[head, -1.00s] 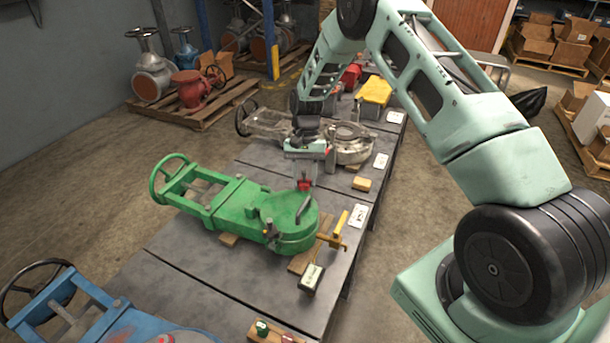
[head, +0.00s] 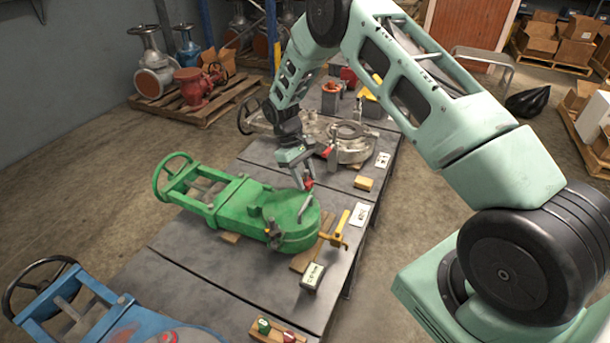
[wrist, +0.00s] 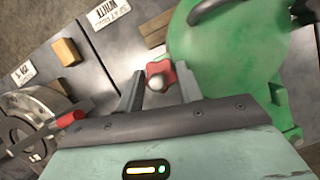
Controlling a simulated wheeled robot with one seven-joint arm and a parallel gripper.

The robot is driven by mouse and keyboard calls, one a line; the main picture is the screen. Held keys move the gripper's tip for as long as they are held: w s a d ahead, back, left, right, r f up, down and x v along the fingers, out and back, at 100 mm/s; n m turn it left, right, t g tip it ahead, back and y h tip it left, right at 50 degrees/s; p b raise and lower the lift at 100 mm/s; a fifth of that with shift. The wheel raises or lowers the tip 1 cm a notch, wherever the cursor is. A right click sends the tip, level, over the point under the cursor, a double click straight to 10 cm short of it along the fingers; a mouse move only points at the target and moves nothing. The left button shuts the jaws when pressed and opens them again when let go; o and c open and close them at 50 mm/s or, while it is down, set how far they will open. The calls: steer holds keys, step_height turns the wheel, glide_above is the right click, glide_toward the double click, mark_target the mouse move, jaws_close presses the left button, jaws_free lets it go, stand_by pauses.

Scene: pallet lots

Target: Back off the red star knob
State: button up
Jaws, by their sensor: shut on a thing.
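The red star knob (head: 309,183) sits at the upper edge of the round end of the green valve (head: 256,211). In the wrist view the knob (wrist: 168,70) shows red lobes and a pale round centre, beside the green body (wrist: 235,60). My gripper (head: 307,181) reaches down to the knob from above, tilted. In the wrist view my gripper's fingers (wrist: 160,83) stand on either side of the knob, shut on it. The fingers and jaw hide part of the knob's edge.
A grey valve (head: 345,142) lies behind on the bench, with a wooden block (head: 363,184) near it. A yellow-handled part (head: 341,232) and a small labelled box (head: 312,276) stand right of the green valve. A blue valve (head: 100,315) is at front left.

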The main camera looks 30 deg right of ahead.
steer(key=n+h, duration=0.1)
steer(key=n, duration=0.2)
steer(key=n+t+h+p, duration=0.1)
steer(key=n, duration=0.2)
steer(key=shift+s+a+t, duration=0.1)
steer(key=shift+a+t, duration=0.1)
steer(key=shift+t, duration=0.1)
steer(key=n+t, duration=0.1)
steer(key=n, duration=0.4)
steer(key=shift+s+t+h+p, duration=0.1)
steer(key=shift+t+h+p, duration=0.2)
steer(key=shift+t+p, duration=0.1)
steer(key=shift+n, duration=0.4)
steer(key=o, duration=1)
steer(key=b+v, duration=0.1)
steer(key=v, duration=1.6)
steer(key=shift+a, duration=0.25)
steer(key=shift+r, duration=0.1)
